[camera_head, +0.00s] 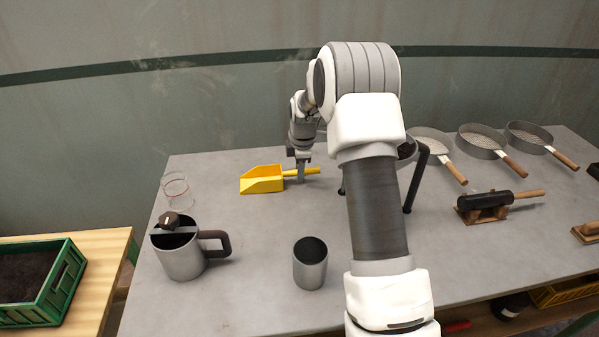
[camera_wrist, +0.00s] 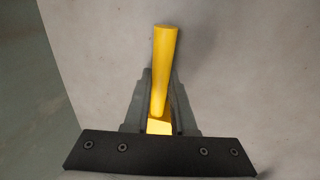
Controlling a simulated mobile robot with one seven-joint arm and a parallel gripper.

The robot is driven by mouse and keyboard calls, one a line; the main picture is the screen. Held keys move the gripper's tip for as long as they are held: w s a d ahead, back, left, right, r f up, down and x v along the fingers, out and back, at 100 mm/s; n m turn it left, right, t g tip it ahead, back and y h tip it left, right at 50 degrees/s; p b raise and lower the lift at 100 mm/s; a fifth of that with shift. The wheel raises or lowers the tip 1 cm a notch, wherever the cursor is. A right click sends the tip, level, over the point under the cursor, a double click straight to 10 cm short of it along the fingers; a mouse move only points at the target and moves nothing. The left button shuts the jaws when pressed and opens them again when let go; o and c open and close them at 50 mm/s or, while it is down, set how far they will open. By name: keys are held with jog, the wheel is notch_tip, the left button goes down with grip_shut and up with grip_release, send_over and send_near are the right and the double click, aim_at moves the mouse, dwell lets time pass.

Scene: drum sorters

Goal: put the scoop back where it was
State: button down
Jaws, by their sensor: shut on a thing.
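The yellow scoop (camera_head: 262,180) is at the back left of the grey table, its open pan pointing left and its handle pointing right. My gripper (camera_head: 301,172) is shut on the scoop's handle, near where it meets the pan. In the wrist view the yellow handle (camera_wrist: 165,70) runs up from between my gripper's fingers (camera_wrist: 158,120), over the grey tabletop. The pan is hidden in the wrist view. The scoop is at or very close to the table surface; I cannot tell whether it touches.
On the table (camera_head: 240,300) stand a glass (camera_head: 176,190), a metal jug (camera_head: 180,258) with a dark handle, and a metal cup (camera_head: 310,266). Several sieves (camera_head: 481,140) and a black roller (camera_head: 484,200) are on the right. A green crate (camera_head: 62,285) sits on a wooden bench at left.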

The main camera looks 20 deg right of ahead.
jog(key=shift+f, duration=0.1)
jog(key=c, duration=0.7)
grip_release()
jog(key=shift+c, duration=0.2)
